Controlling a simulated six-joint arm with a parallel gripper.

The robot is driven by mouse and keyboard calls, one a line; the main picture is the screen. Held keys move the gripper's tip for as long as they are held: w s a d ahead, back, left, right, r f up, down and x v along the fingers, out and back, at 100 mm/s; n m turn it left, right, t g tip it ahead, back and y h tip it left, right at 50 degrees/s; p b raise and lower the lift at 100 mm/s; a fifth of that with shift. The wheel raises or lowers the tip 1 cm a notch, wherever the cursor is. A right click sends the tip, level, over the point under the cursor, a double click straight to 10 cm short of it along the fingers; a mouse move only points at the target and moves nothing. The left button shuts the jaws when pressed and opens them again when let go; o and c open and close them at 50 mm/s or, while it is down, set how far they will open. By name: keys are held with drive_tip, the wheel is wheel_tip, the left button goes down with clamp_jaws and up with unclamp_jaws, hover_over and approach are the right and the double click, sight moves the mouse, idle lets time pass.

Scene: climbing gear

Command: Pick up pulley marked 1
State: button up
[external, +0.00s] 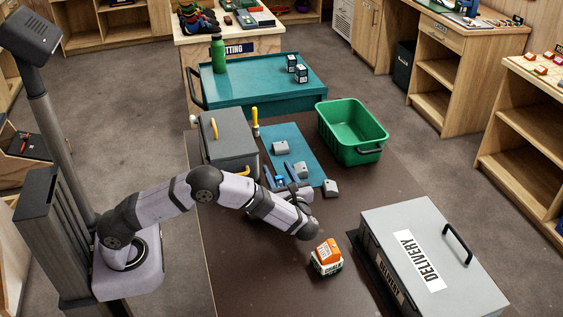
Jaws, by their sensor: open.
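Several small grey blocks, which may be the pulleys, lie on and beside a teal mat (302,142). One grey block (281,148) is at the mat's middle, another grey block (300,170) is nearer, and a third grey block (331,188) is at the near right corner. No number is readable on any of them, so I cannot tell which is marked 1. My gripper (278,173) is low over the mat's near left part, its blue-tipped fingers apart. The wrist partly hides what is under it. The gap between the fingers is too small to judge clearly.
A grey lidded box (230,138) stands left of the mat, with a yellow-handled tool (256,122) behind. A green crate (352,130) is back right. An orange and white carton (327,257) and a grey DELIVERY box (430,250) stand nearer.

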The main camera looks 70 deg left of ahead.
wheel_tip(320, 180, down, 3)
drive_tip(key=shift+a, duration=1)
drive_tip(key=shift+a+p, duration=0.3)
drive_tip(key=shift+a, duration=0.2)
drive_tip(key=shift+c, duration=0.7)
drive_tip(key=c, duration=1)
drive_tip(key=shift+r, duration=0.1)
